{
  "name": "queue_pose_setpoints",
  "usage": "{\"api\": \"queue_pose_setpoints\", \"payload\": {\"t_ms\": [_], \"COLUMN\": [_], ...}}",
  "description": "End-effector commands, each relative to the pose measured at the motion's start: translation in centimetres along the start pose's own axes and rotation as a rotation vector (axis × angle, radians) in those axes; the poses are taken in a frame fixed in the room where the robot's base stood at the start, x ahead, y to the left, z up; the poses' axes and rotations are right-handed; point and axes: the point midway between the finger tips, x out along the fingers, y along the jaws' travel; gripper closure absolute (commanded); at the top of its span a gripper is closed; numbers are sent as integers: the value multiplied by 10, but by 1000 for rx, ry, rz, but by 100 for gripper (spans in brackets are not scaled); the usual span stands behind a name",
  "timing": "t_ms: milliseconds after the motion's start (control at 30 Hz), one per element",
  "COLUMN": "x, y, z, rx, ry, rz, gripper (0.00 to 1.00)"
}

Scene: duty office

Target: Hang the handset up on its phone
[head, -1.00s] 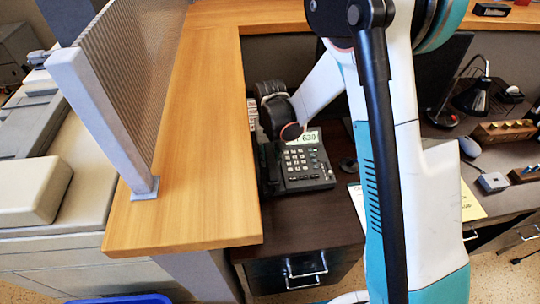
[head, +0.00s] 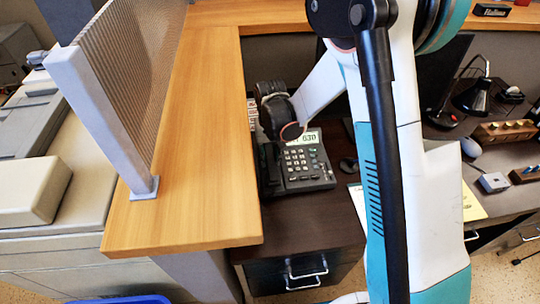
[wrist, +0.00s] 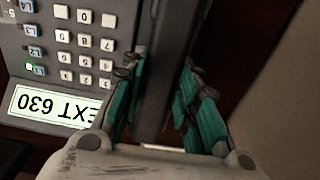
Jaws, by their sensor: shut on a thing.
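The desk phone (head: 308,178) is dark grey with a keypad and a lit display; it stands on the dark desk beside the raised wooden counter. In the wrist view its keypad and display (wrist: 58,106), reading EXT 630 upside down, lie left of my gripper (wrist: 162,68). The teal finger pads are shut on the dark handset (wrist: 158,35), which runs lengthwise between them along the phone's side. In the head view the handset (head: 267,172) shows at the phone's left edge, partly hidden by my wrist. Whether it touches the cradle, I cannot tell.
The wooden counter (head: 190,185) rises close on the left, with a ribbed screen (head: 125,80) on it. A yellow paper (head: 472,205), a black desk lamp (head: 474,97) and a wooden stand (head: 505,132) are to the right. The desk in front of the phone is clear.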

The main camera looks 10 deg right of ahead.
Motion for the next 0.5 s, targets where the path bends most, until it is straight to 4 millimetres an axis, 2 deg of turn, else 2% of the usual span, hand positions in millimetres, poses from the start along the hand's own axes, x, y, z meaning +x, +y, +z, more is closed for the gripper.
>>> {"api": "queue_pose_setpoints", "payload": {"t_ms": [500], "x": [7], "y": [0], "z": [0], "rx": [0], "ry": [0], "rz": [0], "gripper": [100]}}
